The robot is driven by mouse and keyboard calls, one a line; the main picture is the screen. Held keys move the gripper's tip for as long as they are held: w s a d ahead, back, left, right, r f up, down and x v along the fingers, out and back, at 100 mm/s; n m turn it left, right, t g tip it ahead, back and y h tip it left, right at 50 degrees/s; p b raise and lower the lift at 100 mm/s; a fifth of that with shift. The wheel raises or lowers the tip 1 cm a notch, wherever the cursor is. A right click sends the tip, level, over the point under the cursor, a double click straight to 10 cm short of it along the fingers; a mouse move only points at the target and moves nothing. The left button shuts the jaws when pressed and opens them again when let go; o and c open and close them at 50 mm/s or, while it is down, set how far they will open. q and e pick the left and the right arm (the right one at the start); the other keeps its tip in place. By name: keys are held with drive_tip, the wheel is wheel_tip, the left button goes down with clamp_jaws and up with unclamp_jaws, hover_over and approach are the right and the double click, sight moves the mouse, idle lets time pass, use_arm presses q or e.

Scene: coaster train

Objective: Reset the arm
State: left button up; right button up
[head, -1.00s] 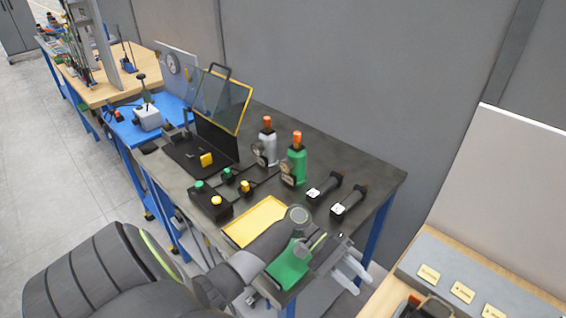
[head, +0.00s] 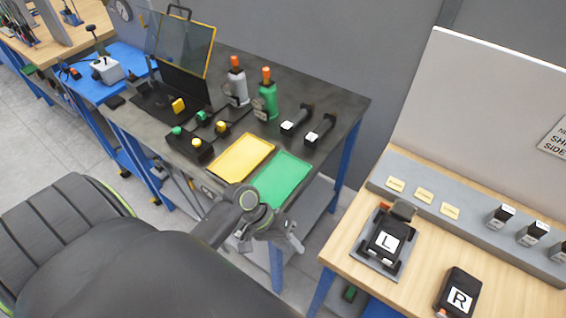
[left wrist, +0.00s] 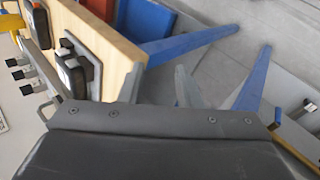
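My left gripper (head: 286,238) shows in the head view just in front of the green mat (head: 281,178), over the floor gap between the dark table and the wooden table. Its pale fingers look apart, with nothing seen between them. In the left wrist view my gripper's dark plate fills the bottom, with a wooden tabletop edge (left wrist: 118,62) and blue table legs beyond. My right gripper is not in view.
The dark table (head: 345,95) carries a yellow mat (head: 241,158), a green bottle (head: 267,98), a grey bottle (head: 237,84) and two black handled tools. On the right, the wooden table (head: 350,222) holds black units marked L (head: 388,241) and R (head: 459,297).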

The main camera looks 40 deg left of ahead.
use_arm(q)
drive_tip(key=shift+s+a+f+y, duration=0.25)
drive_tip(key=shift+s+y, duration=0.05)
drive_tip(key=shift+s, duration=0.1)
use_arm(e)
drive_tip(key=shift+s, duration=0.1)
use_arm(q)
drive_tip(key=s+a+f+n+y+b, duration=0.1)
drive_tip(key=s+a+f, duration=0.15)
drive_tip(key=f, duration=0.55)
drive_tip(key=s+a+f+y+b, duration=0.1)
drive_tip(key=a+f+y+b, duration=0.15)
drive_tip(key=f, duration=0.55)
drive_tip(key=s+a+f+n+y+b, duration=0.1)
drive_tip(key=s+a+f, duration=0.15)
drive_tip(key=f, duration=0.55)
drive_tip(key=s+a+f+m+y+b, duration=0.3)
drive_tip(key=s+f+m, duration=0.1)
drive_tip(key=s+f, duration=1.3)
drive_tip(key=s, duration=0.3)
drive_tip(key=shift+s+f+b, duration=0.25)
drive_tip(key=shift+f+b, duration=0.05)
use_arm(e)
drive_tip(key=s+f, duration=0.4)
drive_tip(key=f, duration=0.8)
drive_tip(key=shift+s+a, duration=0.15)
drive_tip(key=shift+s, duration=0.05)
use_arm(q)
drive_tip(key=shift+y, duration=0.25)
